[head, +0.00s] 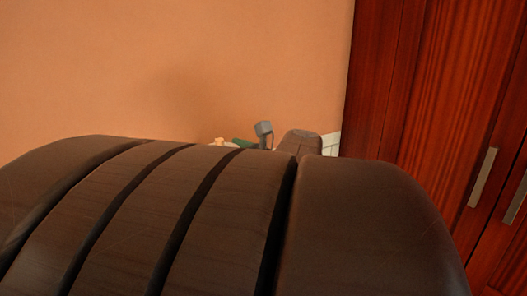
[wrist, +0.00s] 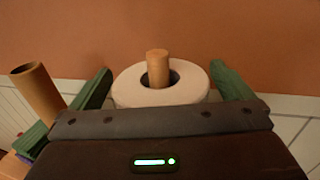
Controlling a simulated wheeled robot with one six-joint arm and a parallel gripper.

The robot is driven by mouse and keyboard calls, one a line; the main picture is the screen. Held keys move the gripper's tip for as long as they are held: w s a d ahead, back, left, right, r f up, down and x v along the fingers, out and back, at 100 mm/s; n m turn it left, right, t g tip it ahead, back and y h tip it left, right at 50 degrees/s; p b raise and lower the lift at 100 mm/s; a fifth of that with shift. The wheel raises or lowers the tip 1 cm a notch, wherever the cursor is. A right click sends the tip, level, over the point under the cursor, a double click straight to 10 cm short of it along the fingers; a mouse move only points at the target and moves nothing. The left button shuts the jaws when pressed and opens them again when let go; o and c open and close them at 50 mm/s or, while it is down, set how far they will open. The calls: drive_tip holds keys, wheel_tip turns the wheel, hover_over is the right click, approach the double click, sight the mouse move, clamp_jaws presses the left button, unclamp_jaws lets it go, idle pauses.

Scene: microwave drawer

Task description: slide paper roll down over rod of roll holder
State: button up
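The white paper roll (wrist: 135,93) stands upright in the wrist view. The light wooden rod of the roll holder (wrist: 157,66) passes up through its hole, and the rod's top end sticks out above the roll. The rest of the holder is hidden. My gripper (wrist: 160,72) has its green fingers on either side of the roll. Whether they press on it is unclear. How far down the rod the roll sits is hidden. In the head view my arm covers the roll and holder; a bit of green finger shows beside it.
A brown hollow cardboard tube (wrist: 38,92) leans at the left in the wrist view, close to my left finger. An orange wall (head: 180,70) stands behind, with white panelling (wrist: 292,110) along its lower part. Red wooden cabinets (head: 430,100) stand at the right.

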drive_tip(key=v, duration=1.3)
drive_tip(key=shift+s+d, duration=0.3)
drive_tip(key=shift+a, duration=0.1)
idle(0.4)
drive_tip(key=shift+x, duration=5.95)
drive_tip(key=shift+v, duration=6.05)
drive_tip(key=shift+x, duration=6.75)
wheel_tip(320, 180, up, 9)
drive_tip(key=p, duration=0.6)
drive_tip(key=shift+w+a+f+p, duration=0.1)
drive_tip(key=shift+w+a+p, duration=0.1)
drive_tip(key=shift+p, duration=0.15)
drive_tip(key=shift+d, duration=0.1)
